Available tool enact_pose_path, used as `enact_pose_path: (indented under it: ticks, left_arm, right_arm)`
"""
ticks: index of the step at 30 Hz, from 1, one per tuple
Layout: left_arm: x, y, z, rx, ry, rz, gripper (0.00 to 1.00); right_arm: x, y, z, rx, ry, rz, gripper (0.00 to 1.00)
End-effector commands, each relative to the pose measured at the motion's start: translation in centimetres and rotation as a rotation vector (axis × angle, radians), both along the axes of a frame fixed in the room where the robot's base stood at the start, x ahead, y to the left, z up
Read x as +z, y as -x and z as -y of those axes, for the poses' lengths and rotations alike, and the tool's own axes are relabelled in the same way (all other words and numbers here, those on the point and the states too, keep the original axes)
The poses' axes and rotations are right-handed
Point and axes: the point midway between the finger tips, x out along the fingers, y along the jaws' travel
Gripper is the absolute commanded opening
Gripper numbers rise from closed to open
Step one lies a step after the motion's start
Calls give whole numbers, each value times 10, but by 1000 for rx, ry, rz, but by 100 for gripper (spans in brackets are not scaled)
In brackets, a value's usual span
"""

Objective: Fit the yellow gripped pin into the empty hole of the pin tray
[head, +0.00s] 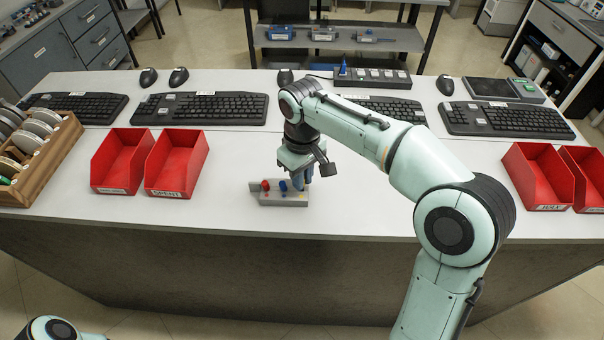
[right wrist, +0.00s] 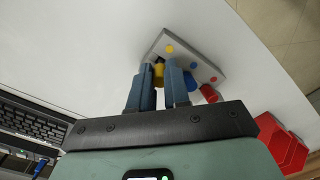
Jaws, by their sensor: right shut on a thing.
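The grey pin tray (head: 284,199) lies on the white table near its front edge. A red pin (head: 265,185) and a blue pin (head: 283,186) stand in it. My right gripper (head: 303,182) is at the tray's right end in the head view. In the right wrist view its blue fingers (right wrist: 158,70) are shut on the yellow pin (right wrist: 158,75), at the tray end with the yellow dot (right wrist: 169,48). A dark spot shows beside the pin; I cannot tell whether the pin is above the hole or in it. My left gripper is out of view.
Two red bins (head: 123,163) (head: 176,166) stand to the left and two more (head: 539,178) to the right. Keyboards (head: 200,108) and mice line the back. A wooden rack (head: 52,160) stands at far left. The table around the tray is clear.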

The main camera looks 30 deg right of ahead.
Motion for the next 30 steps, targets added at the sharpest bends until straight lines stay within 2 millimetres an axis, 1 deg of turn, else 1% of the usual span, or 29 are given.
enact_pose_path:
  ticks: [19,20,21,22,23,30]
  left_arm:
    - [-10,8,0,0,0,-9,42]
    - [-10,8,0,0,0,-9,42]
    - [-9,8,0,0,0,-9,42]
    - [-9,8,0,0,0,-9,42]
    - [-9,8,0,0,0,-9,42]
    - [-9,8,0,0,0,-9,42]
  right_arm:
    - [-17,0,0,0,0,-1,0]
    - [-17,0,0,0,0,-1,20]
    - [-17,0,0,0,0,0,33]
    - [-17,0,0,0,0,0,42]
    - [-17,0,0,0,0,0,46]
    - [-16,0,0,0,0,0,46]
